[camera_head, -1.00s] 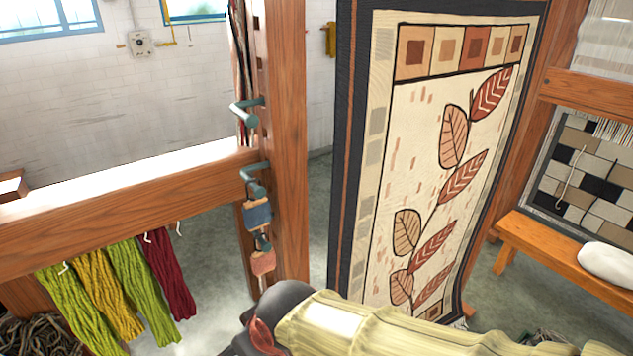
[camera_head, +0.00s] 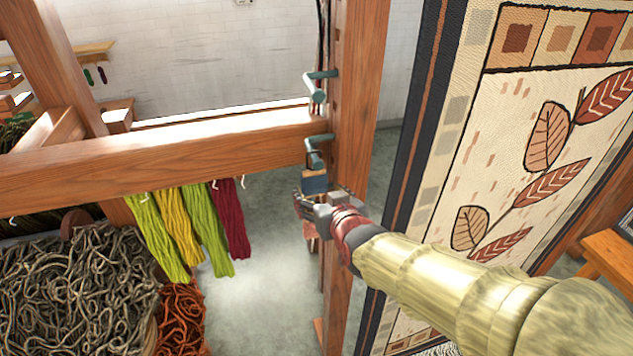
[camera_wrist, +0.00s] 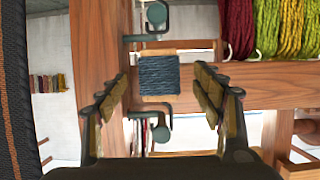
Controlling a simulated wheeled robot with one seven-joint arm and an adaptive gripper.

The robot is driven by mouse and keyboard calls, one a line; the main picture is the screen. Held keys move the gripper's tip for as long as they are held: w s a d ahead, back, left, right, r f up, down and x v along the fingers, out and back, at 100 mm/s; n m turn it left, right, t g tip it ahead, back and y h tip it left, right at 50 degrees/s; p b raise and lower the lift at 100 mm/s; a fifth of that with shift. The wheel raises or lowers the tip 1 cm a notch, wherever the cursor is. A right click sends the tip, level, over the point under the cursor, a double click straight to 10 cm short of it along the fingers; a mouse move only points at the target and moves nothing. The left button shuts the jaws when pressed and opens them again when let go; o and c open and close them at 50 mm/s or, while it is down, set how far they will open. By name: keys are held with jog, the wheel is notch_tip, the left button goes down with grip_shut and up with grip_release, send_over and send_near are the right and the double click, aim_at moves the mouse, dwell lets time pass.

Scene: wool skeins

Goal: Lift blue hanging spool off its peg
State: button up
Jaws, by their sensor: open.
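The blue spool (camera_head: 314,183) hangs below a teal peg (camera_head: 318,150) on the wooden post (camera_head: 355,100). In the wrist view the blue spool (camera_wrist: 158,76) shows between my two fingers and a little ahead of them, with pegs above and below it in the picture. My gripper (camera_head: 312,206) is open and empty, just below and in front of the spool, and hides its lower part. In the wrist view the open fingers (camera_wrist: 163,92) stand apart on both sides of the spool, with no clear contact.
Another teal peg (camera_head: 320,86) sits higher on the post. A wooden beam (camera_head: 170,150) runs left, with green, yellow and red skeins (camera_head: 190,230) below it. A leaf-patterned rug (camera_head: 520,150) hangs close on the right.

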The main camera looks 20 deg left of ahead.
aim_at(315, 184)
jog(key=shift+w+a, duration=0.25)
jog(key=shift+w, duration=0.05)
jog(key=shift+r+p+x, duration=0.15)
jog(key=shift+p+x, duration=0.2)
jog(key=shift+x, duration=0.7)
jog(key=shift+r+p+x, duration=0.15)
jog(key=shift+p+x, duration=0.2)
jog(key=shift+x, duration=0.75)
jog(key=shift+w, duration=0.15)
jog(key=shift+c, duration=1)
jog(key=c, duration=1.1)
jog(key=shift+o, duration=0.2)
jog(key=shift+r, duration=0.1)
